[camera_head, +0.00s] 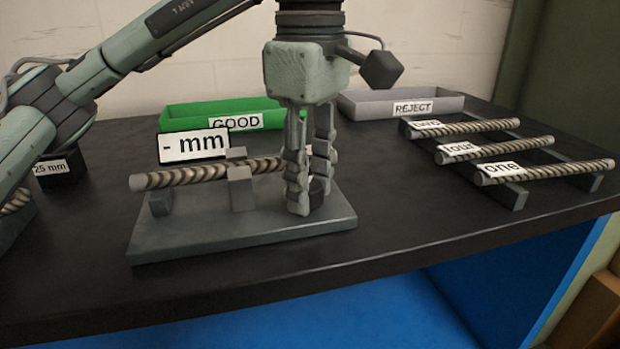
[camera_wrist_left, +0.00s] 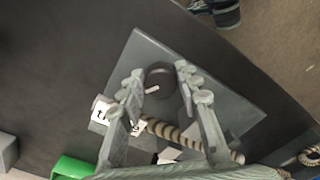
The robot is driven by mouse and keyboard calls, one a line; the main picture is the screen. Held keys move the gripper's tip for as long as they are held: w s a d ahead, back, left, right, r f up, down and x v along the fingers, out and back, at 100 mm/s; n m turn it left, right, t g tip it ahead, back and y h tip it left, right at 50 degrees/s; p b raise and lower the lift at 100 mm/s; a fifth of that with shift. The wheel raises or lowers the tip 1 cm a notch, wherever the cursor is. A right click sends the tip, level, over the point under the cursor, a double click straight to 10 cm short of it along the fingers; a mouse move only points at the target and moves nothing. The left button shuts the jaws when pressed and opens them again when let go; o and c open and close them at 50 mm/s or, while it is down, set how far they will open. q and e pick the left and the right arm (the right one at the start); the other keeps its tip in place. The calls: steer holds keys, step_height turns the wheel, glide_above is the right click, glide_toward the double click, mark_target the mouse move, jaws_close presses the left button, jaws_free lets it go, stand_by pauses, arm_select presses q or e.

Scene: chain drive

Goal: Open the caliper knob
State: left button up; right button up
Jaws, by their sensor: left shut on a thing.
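The caliper fixture is a grey plate (camera_head: 150,245) on the dark table, with a "- mm" display (camera_head: 194,145) above it. A striped, twisted rod (camera_head: 165,180) lies across its supports. My left gripper (camera_head: 308,192) points straight down at the right end of the fixture, its fingers around the dark caliper knob (camera_head: 318,186). In the left wrist view the round dark knob (camera_wrist_left: 160,80) with a pale mark sits between the two fingertips (camera_wrist_left: 163,78). The rod (camera_wrist_left: 175,133) passes behind the fingers, and a white label there is partly hidden. My right gripper is not seen.
A green GOOD tray (camera_head: 180,112) and a grey REJECT tray (camera_head: 365,110) stand at the back. On the right, a rack (camera_head: 514,194) holds rods labelled two, four and one. A dark "25 mm" block (camera_head: 62,168) stands left. The table's front right is clear.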

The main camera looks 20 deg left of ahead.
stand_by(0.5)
arm_select(q)
steer(key=o, duration=1.2)
steer(key=shift+c, duration=0.2)
steer(key=shift+r, duration=0.1)
steer(key=shift+r, duration=3.9)
